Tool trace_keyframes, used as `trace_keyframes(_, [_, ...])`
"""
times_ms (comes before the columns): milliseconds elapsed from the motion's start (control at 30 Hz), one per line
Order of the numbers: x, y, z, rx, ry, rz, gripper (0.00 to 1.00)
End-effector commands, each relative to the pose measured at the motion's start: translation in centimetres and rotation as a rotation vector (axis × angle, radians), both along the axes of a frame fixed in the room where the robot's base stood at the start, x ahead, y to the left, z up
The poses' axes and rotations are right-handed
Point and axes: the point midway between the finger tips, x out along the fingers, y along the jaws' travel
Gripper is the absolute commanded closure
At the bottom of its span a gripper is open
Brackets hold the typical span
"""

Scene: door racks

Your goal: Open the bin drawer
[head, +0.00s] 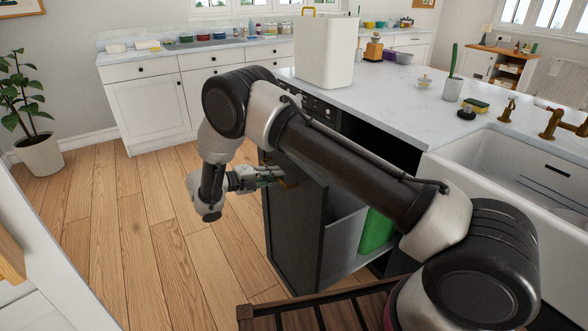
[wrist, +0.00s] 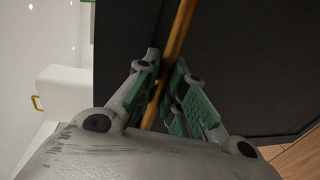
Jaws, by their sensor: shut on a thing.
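The bin drawer has a dark front panel (head: 292,228) and stands out from under the counter, with its grey side and a green bin (head: 376,232) showing behind the front. Its brass bar handle (wrist: 182,32) crosses the dark front in the wrist view; only a small part of it (head: 289,184) shows in the head view. My gripper (head: 268,179) is at the handle, in front of the panel. In the wrist view its green-padded fingers (wrist: 167,88) are closed around the bar. My arm hides part of the drawer and the cabinet opening in the head view.
A marble counter (head: 400,105) with a white container (head: 325,50) is above the drawer. A white sink (head: 530,180) lies to the right. A dark slatted wooden piece (head: 330,310) is at the bottom. Wooden floor (head: 130,215) is clear to the left.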

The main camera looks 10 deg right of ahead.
Motion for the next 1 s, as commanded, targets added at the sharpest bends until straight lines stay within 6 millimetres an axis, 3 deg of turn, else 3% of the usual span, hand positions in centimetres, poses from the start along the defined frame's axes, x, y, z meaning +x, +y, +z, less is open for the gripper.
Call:
trace_keyframes(200, [-1.6,4.4,-0.1,0.002,0.000,0.003,1.00])
trace_keyframes(400, [-2.4,6.8,-0.1,0.001,0.000,0.002,1.00])
trace_keyframes(967, [-2.8,7.9,-0.1,0.001,0.000,0.001,1.00])
trace_keyframes(1000, [-2.8,7.9,0.0,0.001,0.000,0.001,0.87])
